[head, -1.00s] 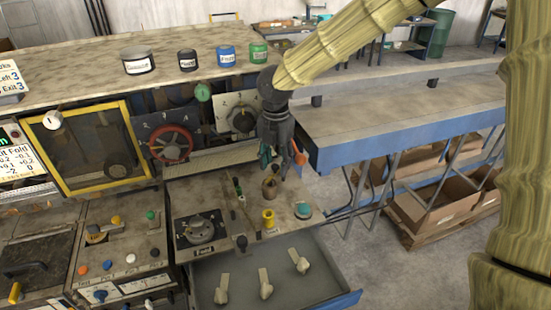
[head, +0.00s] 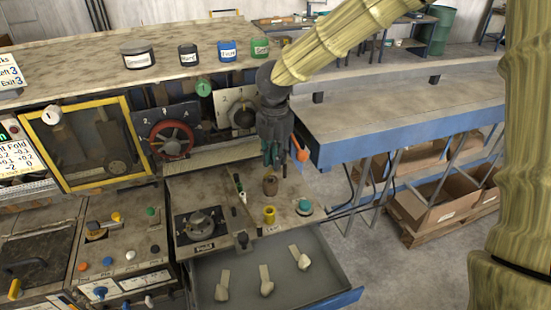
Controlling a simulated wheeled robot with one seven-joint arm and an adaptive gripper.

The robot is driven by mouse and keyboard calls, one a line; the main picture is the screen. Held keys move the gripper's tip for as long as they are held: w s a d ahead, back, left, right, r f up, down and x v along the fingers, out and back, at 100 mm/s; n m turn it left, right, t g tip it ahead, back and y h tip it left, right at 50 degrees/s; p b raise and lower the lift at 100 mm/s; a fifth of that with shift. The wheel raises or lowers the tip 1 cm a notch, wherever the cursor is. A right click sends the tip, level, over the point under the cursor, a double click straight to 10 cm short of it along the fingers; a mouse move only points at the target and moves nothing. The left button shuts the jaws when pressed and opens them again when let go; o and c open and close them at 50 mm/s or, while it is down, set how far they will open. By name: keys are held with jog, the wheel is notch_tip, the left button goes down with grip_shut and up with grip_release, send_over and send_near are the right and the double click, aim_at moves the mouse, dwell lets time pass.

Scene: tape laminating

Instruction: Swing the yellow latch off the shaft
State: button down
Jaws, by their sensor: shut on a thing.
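My gripper (head: 273,158) hangs, fingers down, at the right end of the machine, above the small bench. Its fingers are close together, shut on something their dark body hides. I cannot make out the yellow latch or its shaft for certain; the gripper covers this spot. An orange part (head: 299,151) shows just right of the fingers. A small yellow cylinder (head: 269,214) stands upright on the bench below, apart from the gripper.
A red handwheel (head: 171,139) and a dial plate (head: 239,112) are to the left. An open drawer (head: 325,284) with several pale knobs juts out in front. A blue-edged table (head: 390,128) stands to the right.

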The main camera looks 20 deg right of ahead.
jog(key=c, duration=1.3)
grip_release()
jog(key=shift+r, duration=0.1)
jog(key=shift+r, duration=3.7)
